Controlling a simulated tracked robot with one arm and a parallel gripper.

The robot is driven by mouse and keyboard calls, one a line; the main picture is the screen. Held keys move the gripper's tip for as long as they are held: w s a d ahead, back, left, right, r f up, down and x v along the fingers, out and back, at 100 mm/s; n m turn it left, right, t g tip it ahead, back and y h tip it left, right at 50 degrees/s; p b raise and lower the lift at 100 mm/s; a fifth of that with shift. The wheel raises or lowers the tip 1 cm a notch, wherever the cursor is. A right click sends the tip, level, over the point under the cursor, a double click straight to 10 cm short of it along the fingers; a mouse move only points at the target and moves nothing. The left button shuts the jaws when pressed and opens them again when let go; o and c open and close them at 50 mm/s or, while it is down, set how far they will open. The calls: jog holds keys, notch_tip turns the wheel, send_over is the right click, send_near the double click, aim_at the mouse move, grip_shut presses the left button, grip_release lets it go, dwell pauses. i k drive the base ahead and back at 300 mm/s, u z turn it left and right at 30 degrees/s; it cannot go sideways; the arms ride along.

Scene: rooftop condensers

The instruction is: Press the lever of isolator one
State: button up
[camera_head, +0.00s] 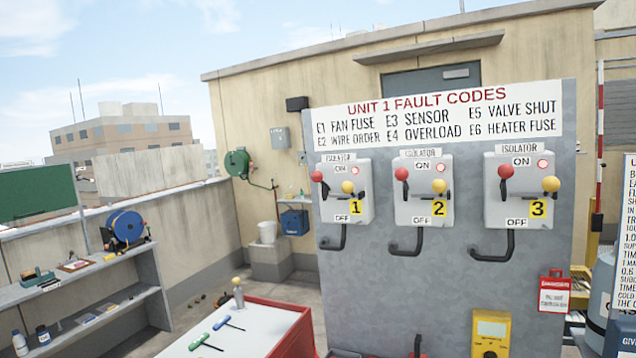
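Isolator one (358,205) is the leftmost of three light grey boxes on a grey panel. It bears a yellow label "1", ON at the top and OFF at the bottom. A lever with a red ball (317,176) stands at its left side, with the ball near the ON end. A yellow ball knob (347,187) sits on its front, and a small red light (355,170) glows at the upper right. A black bent conduit (341,238) runs below the box. My gripper is not in view.
Isolator two (421,207) and isolator three (517,208) stand to the right with similar red and yellow balls. A red cabinet with a white top (250,325) holds tools at the lower left. A yellow meter (490,332) is low on the panel. A shelf (150,270) is at left.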

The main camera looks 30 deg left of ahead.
aim_at(317, 176)
jog(key=k, duration=0.6)
jog(key=u, duration=0.45)
jog(key=i, duration=1.7)
jog(key=z, duration=0.4)
